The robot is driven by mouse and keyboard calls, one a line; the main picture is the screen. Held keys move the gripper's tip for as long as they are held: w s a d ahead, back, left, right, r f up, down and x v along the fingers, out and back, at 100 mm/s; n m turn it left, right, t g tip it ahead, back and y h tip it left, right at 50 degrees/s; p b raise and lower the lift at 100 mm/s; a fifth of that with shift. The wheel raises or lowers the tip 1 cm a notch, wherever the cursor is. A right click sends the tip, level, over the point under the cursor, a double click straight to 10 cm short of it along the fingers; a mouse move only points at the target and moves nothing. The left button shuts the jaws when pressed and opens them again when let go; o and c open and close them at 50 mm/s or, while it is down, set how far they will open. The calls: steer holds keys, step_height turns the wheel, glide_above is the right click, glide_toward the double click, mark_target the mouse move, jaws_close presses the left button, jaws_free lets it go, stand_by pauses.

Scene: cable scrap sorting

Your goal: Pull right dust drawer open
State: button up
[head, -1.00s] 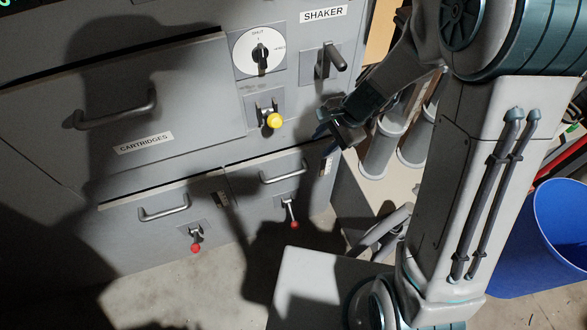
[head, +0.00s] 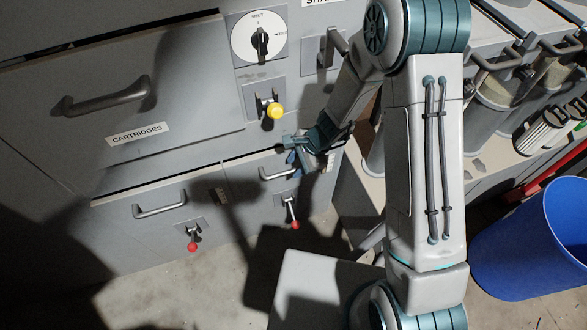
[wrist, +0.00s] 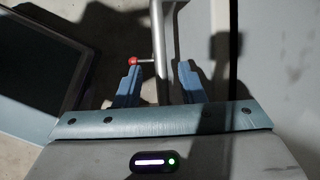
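The right dust drawer (head: 240,180) is the lower right drawer of the grey cabinet, and its front looks flush with the cabinet. Its metal bar handle (head: 268,177) is partly hidden behind my gripper (head: 291,152). A lever with a red knob (head: 294,225) hangs below the handle. In the wrist view, my gripper (wrist: 159,75) is open, with its blue fingers on either side of the handle bar (wrist: 160,40). I cannot tell how deep the bar sits between them. The red knob (wrist: 133,61) shows left of the bar.
The left lower drawer (head: 120,215) has its own handle and a red-knobbed lever (head: 192,246). Above are the cartridges drawer (head: 190,100), a yellow knob (head: 275,111) and a dial (head: 258,37). A blue bin (head: 530,240) stands at right. Floor in front is partly clear.

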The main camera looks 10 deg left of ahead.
steer(key=shift+x, duration=1)
jaws_close()
steer(key=shift+s, duration=0.1)
